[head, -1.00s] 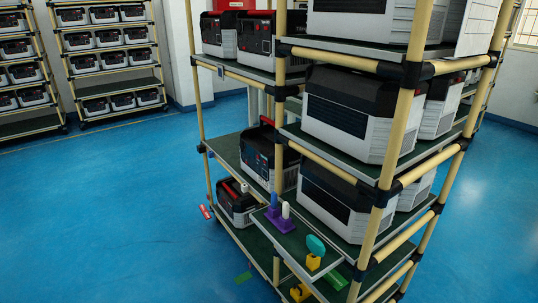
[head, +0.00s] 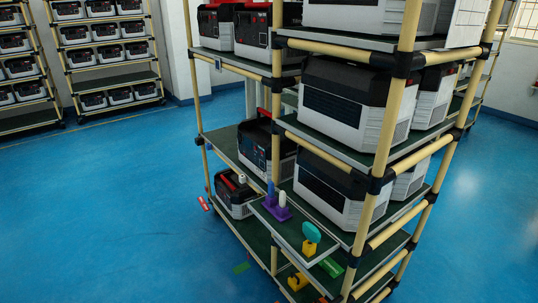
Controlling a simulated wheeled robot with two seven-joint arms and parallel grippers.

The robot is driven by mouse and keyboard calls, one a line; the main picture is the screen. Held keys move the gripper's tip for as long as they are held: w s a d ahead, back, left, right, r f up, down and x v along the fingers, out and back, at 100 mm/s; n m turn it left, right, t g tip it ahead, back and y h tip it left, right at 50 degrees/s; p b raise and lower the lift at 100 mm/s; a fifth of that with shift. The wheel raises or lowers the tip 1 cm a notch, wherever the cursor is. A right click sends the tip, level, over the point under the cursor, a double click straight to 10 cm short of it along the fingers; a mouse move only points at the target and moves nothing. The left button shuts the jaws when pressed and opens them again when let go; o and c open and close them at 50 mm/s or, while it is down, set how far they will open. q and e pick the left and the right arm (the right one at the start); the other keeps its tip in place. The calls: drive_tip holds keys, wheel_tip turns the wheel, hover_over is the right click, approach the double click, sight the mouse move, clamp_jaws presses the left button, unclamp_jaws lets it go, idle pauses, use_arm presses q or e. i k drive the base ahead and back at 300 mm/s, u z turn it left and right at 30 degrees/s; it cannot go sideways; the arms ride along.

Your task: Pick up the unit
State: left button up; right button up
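Several units, black and white boxes with dark front panels, stand on the rack in the head view. One unit (head: 256,148) with a red-marked handle stands on the rack's left middle shelf, partly behind a post. Another unit (head: 233,196) sits on the lower left shelf. Larger white and black units, such as the one on the right bay (head: 335,113), fill the nearer shelves. Which one the task means cannot be told. Neither of my grippers is in view.
The rack (head: 395,115) has beige posts with black joints. A small shelf holds a purple stand (head: 277,212) with blue and white pegs and a yellow and teal piece (head: 311,236). Other loaded racks (head: 105,55) stand at the back left. Blue floor (head: 110,210) is clear at left.

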sight(270, 147)
drive_tip(key=u, duration=1.35)
drive_tip(key=i, duration=2.4)
drive_tip(key=z, duration=1.4)
drive_tip(key=i, duration=1)
drive_tip(key=z, duration=0.9)
